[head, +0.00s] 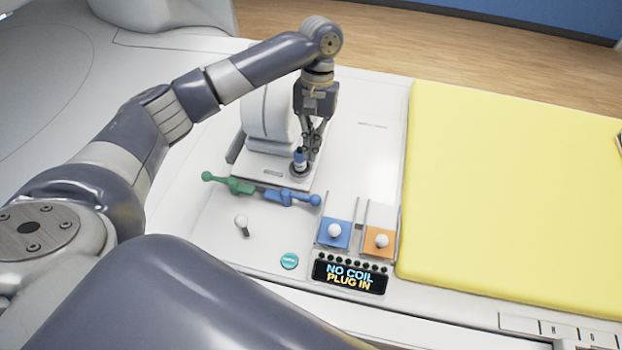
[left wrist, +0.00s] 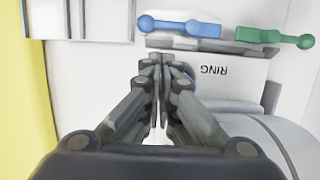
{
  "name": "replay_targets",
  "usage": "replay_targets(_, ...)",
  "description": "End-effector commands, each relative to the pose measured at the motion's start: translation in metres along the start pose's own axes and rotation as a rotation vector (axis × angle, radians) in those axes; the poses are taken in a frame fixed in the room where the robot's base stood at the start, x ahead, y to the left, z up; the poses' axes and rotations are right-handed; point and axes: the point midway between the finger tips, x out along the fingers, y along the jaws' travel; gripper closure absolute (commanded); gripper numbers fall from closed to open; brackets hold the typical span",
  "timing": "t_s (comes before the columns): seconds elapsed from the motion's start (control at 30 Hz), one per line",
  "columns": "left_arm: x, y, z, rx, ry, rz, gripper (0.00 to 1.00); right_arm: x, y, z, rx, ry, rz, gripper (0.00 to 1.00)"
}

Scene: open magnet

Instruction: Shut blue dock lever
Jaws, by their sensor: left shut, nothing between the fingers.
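The blue dock lever (head: 293,197) lies sideways along the front edge of a white plate, its round knob to the right; in the left wrist view it (left wrist: 180,27) shows beyond my fingertips. A green lever (head: 228,184) lies to its left, knob pointing left; it also shows in the left wrist view (left wrist: 275,38). My left gripper (head: 301,151) points down over the plate, behind the blue lever and apart from it. Its fingers (left wrist: 164,62) are together and empty. A small blue-and-white piece on a dark round base (head: 299,167) is at the fingertips, partly hidden. My right gripper is out of view.
The white plate (left wrist: 240,72) reads "RING". Behind it stands a rounded white housing (head: 265,110). Blue (head: 333,234) and orange (head: 379,243) sliders with white knobs, a "NO COIL PLUG IN" display (head: 349,276), a teal button (head: 289,261) and a white-knobbed stick (head: 242,224) are in front. A yellow pad (head: 510,190) lies right.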

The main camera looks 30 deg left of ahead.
Motion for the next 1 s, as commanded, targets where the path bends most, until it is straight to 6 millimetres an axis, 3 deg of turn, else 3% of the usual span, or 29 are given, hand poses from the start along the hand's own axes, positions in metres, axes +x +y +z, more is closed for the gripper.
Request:
replay_targets(0.27, 0.008, 0.000, 0.001, 0.000, -0.003, -0.002, 1.00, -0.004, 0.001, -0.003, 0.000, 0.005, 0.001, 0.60)
replay_targets(0.7, 0.080, 0.000, 0.001, 0.000, -0.002, -0.002, 1.00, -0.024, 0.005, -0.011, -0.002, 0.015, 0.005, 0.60)
replay_targets(1.0, 0.100, 0.000, 0.000, 0.001, 0.001, -0.001, 1.00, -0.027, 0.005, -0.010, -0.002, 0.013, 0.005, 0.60)
